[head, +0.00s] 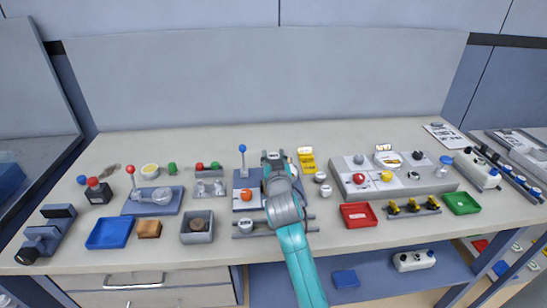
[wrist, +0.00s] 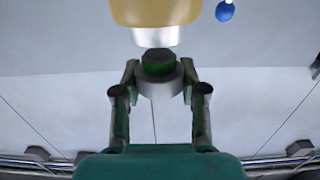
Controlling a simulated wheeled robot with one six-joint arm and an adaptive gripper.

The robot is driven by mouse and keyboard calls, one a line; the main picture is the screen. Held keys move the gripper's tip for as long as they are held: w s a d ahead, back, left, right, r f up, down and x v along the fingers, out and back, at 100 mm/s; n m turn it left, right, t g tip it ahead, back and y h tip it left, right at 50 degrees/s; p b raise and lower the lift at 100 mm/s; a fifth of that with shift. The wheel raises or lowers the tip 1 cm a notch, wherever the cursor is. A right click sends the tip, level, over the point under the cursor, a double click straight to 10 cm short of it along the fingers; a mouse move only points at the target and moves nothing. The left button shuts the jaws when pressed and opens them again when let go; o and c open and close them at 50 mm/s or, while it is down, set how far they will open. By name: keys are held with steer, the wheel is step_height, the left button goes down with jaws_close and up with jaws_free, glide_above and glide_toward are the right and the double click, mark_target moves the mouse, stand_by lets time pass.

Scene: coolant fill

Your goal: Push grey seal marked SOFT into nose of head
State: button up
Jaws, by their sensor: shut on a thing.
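In the wrist view my gripper (wrist: 159,85) has its two fingers closed on the sides of a short silver-grey round piece (wrist: 160,85). A dark cap with a green band (wrist: 158,65) sits at the top of this piece. Just above it is a tan head (wrist: 155,12) with a pale cylindrical nose (wrist: 155,37). Cap and nose look lined up and very close; I cannot tell whether they touch. No SOFT marking is readable. In the head view my gripper (head: 277,160) is over the blue-grey fixture plate (head: 240,182), and my arm hides the held piece and the head.
A blue-knobbed lever (head: 242,150) stands left of my gripper; its knob also shows in the wrist view (wrist: 225,11). A yellow block (head: 307,160) stands to the right.

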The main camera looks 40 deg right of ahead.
mark_target(273, 156)
steer(key=shift+f, duration=1.3)
steer(key=o, duration=1.1)
step_height(273, 156, up, 10)
stand_by(0.5)
